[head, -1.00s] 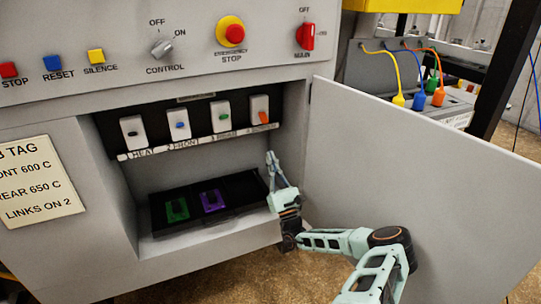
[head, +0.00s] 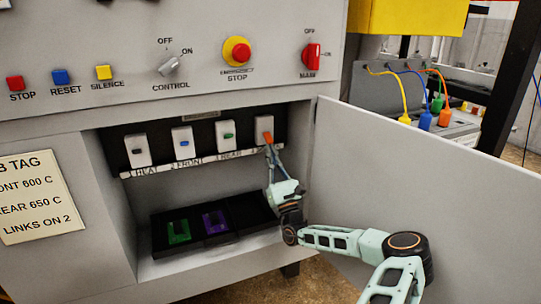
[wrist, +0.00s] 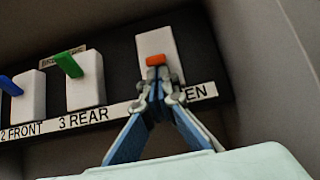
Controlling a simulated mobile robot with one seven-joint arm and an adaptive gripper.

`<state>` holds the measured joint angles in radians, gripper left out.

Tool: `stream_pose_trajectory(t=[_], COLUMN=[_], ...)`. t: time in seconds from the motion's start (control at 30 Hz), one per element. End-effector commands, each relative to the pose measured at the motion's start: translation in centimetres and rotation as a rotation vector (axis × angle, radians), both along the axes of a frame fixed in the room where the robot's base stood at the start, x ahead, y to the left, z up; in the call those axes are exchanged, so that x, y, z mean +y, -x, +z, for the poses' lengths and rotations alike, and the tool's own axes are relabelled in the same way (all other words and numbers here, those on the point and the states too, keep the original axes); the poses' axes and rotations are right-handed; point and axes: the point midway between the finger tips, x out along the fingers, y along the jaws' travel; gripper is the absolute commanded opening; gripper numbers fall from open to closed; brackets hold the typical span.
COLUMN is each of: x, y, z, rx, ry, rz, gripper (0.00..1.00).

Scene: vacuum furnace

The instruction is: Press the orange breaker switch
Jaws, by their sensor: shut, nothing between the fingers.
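The orange breaker switch (head: 267,137) is a small orange toggle on a white breaker block, the rightmost of the row inside the cabinet. It also shows in the wrist view (wrist: 156,60), right above my fingertips. My gripper (head: 268,150) is shut and empty, its tips at the lower edge of the orange toggle. In the wrist view my gripper (wrist: 158,78) overlaps the front of the white block; whether the tips touch the toggle I cannot tell. The tips partly hide the block and its label.
Green (wrist: 69,64) and blue (head: 184,143) toggles and a dark one sit on blocks to the left. A tray with green and purple pieces (head: 214,221) lies below. The open cabinet door (head: 400,190) stands right of my arm.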

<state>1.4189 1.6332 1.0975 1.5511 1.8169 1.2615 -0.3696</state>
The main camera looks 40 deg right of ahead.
Motion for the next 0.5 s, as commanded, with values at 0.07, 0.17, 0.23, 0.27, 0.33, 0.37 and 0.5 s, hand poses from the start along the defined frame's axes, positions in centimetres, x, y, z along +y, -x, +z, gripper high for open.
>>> stream_pose_trajectory(t=[0.07,0.17,0.23,0.27,0.33,0.37,0.5], x=[0.0,0.0,0.0,0.0,0.02,0.03,0.06], y=[0.0,0.0,0.01,0.02,0.05,0.08,0.18], z=[0.0,0.03,0.1,0.14,0.29,0.36,0.56], rx=[0.0,0.0,0.002,0.004,0.01,0.014,0.037], ry=[0.0,0.0,0.0,-0.001,-0.002,-0.003,-0.009], rz=[0.0,0.0,0.0,0.0,0.0,0.0,0.0], gripper=[0.0,0.0,0.0,0.0,0.0,0.0,0.0])
